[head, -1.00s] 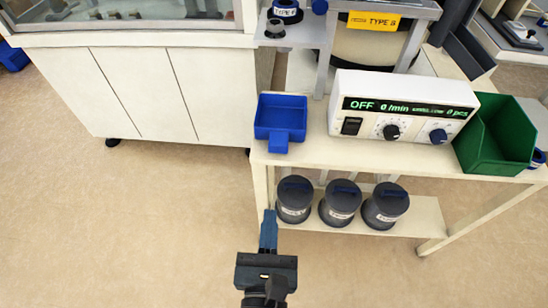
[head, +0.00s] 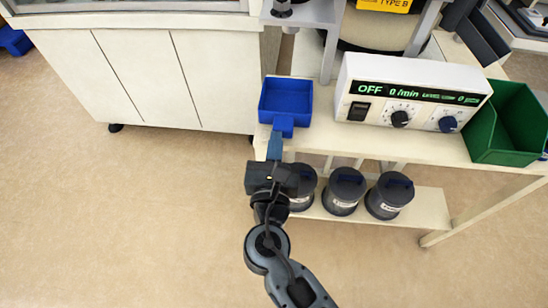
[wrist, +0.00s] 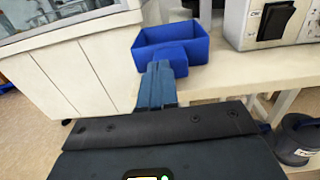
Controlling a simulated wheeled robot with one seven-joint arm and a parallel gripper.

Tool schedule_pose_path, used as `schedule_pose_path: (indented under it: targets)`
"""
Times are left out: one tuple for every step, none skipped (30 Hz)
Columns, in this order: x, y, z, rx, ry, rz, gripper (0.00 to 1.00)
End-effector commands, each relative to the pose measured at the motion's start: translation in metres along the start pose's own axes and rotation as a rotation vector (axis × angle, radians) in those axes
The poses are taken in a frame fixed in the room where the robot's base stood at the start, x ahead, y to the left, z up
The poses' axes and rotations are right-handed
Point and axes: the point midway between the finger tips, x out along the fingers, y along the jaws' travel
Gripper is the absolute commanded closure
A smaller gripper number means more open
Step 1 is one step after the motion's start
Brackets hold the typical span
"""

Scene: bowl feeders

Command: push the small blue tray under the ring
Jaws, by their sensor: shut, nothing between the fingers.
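The small blue tray (head: 287,92) sits at the left end of the cream table, its front tab (head: 284,121) pointing toward me. It also shows in the wrist view (wrist: 198,48). My gripper (head: 275,147) is shut and empty, its blue fingers pointing at the tab from the front. In the wrist view the fingertips (wrist: 159,72) overlap the tab's lower left part; I cannot tell whether they touch it. A dark ring-like part (head: 281,9) hangs from a grey bracket behind the tray, cut by the top edge.
A white control box (head: 413,85) reading OFF stands right of the tray, with a green bin (head: 505,125) beyond it. Several lidded dark canisters (head: 344,190) stand on the lower shelf. A white cabinet (head: 150,80) is at left. Tabletop behind the tray looks mostly clear.

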Motion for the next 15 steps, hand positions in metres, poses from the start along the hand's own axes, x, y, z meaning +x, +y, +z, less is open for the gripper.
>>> schedule_pose_path:
  targets:
    - [0.0025, 0.0001, 0.0000, 0.000, 0.000, 0.000, 1.00]
    - [0.0033, 0.0001, 0.0000, 0.000, 0.000, 0.000, 1.00]
    - [0.0040, 0.0000, 0.0000, 0.000, 0.000, -0.001, 1.00]
    - [0.0043, -0.0001, -0.0001, 0.000, 0.000, -0.001, 1.00]
    - [0.0044, -0.0001, -0.0001, 0.000, 0.000, -0.001, 1.00]
    - [0.0045, -0.0002, -0.0001, 0.000, 0.001, -0.001, 1.00]
    - [0.0044, -0.0002, -0.0001, 0.000, 0.001, -0.001, 1.00]
    - [0.0043, -0.0002, -0.0001, 0.000, 0.001, -0.001, 1.00]
    - [0.0043, -0.0002, -0.0001, 0.000, 0.001, -0.001, 1.00]
    - [0.0043, -0.0002, -0.0001, 0.000, 0.001, -0.001, 1.00]
    - [0.0042, -0.0002, -0.0001, 0.000, 0.001, -0.001, 1.00]
    - [0.0044, -0.0002, 0.0000, 0.000, 0.000, -0.001, 1.00]
    - [0.0054, -0.0003, 0.0001, 0.000, 0.000, -0.001, 1.00]
    - [0.0073, -0.0003, 0.0001, 0.000, 0.000, -0.002, 1.00]
    - [0.0116, -0.0002, 0.0003, 0.000, 0.000, -0.002, 1.00]
